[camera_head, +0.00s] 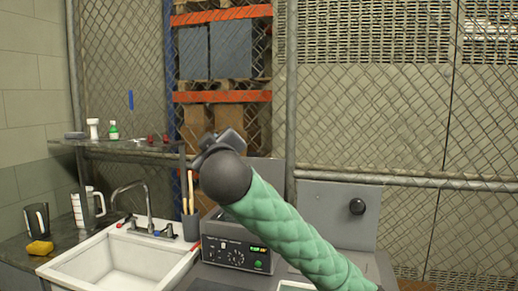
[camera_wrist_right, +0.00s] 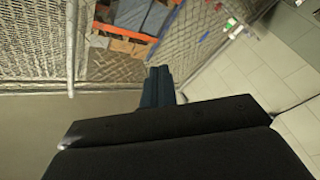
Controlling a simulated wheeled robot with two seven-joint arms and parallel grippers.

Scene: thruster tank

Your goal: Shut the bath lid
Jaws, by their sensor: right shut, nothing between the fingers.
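The bath (camera_head: 237,242) is a grey box with a dial and a lit green display, on the counter right of the sink. A grey upright panel (camera_head: 265,172) stands behind it, partly hidden by my right arm. A second upright grey panel (camera_head: 325,212) with a round black knob (camera_head: 357,206) stands farther right. I cannot tell which panel is the bath lid. My right gripper (camera_head: 222,138) is raised above the bath, pointing up and away, shut and empty; its fingers also show in the right wrist view (camera_wrist_right: 158,84). My left gripper is out of view.
A white sink (camera_head: 122,262) with a tap is at left. A dark cup (camera_head: 191,227) holding sticks stands between sink and bath. A shelf (camera_head: 120,147) with small bottles is above. A mesh fence (camera_head: 390,120) closes the back. The air around my right gripper is clear.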

